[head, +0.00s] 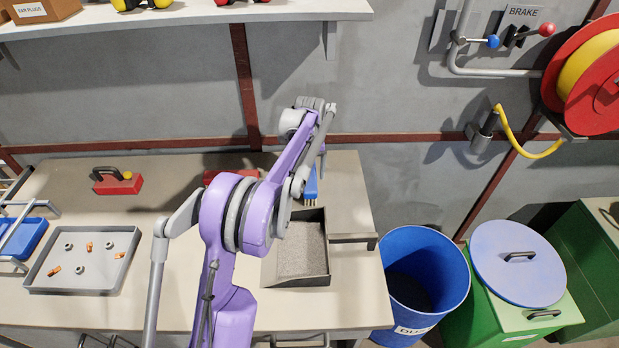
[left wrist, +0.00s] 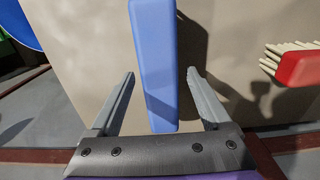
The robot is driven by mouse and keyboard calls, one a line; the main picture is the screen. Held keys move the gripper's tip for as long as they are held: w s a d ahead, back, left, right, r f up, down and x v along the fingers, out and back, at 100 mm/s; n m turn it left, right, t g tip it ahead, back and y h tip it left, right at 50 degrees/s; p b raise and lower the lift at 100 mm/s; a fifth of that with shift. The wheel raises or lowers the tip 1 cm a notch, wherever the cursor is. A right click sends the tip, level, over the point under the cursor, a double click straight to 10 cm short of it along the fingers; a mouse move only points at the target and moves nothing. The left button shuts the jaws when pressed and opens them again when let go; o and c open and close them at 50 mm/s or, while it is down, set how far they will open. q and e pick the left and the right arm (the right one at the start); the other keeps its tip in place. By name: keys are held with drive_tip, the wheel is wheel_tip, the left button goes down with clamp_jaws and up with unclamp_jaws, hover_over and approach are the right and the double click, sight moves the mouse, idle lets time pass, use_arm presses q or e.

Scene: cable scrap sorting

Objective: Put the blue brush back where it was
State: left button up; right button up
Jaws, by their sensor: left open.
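The blue brush (head: 311,188) is at the back of the workbench, partly hidden behind my left arm in the head view; its pale bristles show at its near end. In the left wrist view the long blue brush body (left wrist: 154,60) lies between the two fingers of my left gripper (left wrist: 160,80). The gripper is open, with a gap visible on each side of the brush. In the head view my arm mostly covers the gripper. My right gripper is not in view.
A grey dustpan (head: 318,275) holding grey grit lies on the workbench (head: 347,190) in front of the brush. A red brush (left wrist: 299,68) is nearby. A tray (head: 110,290) with small parts and a red block (head: 118,184) are left. A blue bin (head: 440,243) stands right.

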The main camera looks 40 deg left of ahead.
sight(309, 172)
use_arm(q)
wheel_tip(309, 172, up, 9)
drive_tip(key=shift+r+p, duration=0.15)
drive_tip(key=shift+p, duration=0.15)
